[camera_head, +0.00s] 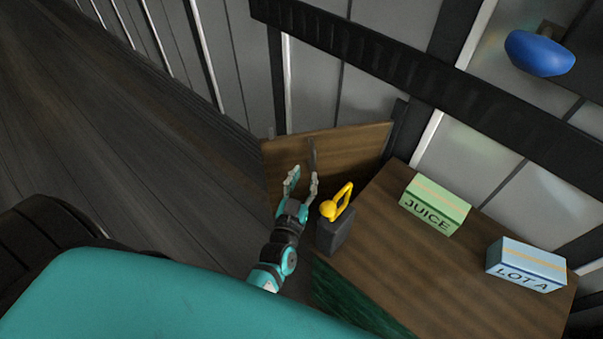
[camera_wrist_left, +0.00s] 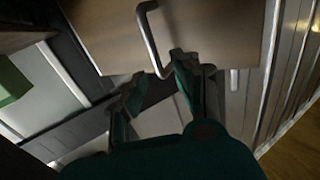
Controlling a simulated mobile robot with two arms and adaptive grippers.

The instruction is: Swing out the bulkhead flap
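The bulkhead flap is a brown wooden panel (camera_head: 355,150) standing upright by the grey wall in the head view. It fills the top of the left wrist view (camera_wrist_left: 225,35). A thin metal bar handle (camera_head: 312,150) is on its face; in the left wrist view the handle (camera_wrist_left: 149,35) ends close to my fingertips. My left gripper (camera_head: 302,180) is open, fingers apart, in front of the flap. In the left wrist view the gripper (camera_wrist_left: 157,80) has the handle's lower end near its right fingertip; I cannot tell whether they touch. My right gripper is not in view.
Right of the gripper stands a dark block (camera_head: 335,233) with a yellow loop (camera_head: 340,203). A wooden tabletop (camera_head: 420,275) carries a green JUICE box (camera_head: 435,205) and a blue LOT A box (camera_head: 526,265). A blue rounded object (camera_head: 540,53) is higher up. The floor at left (camera_head: 110,150) is clear.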

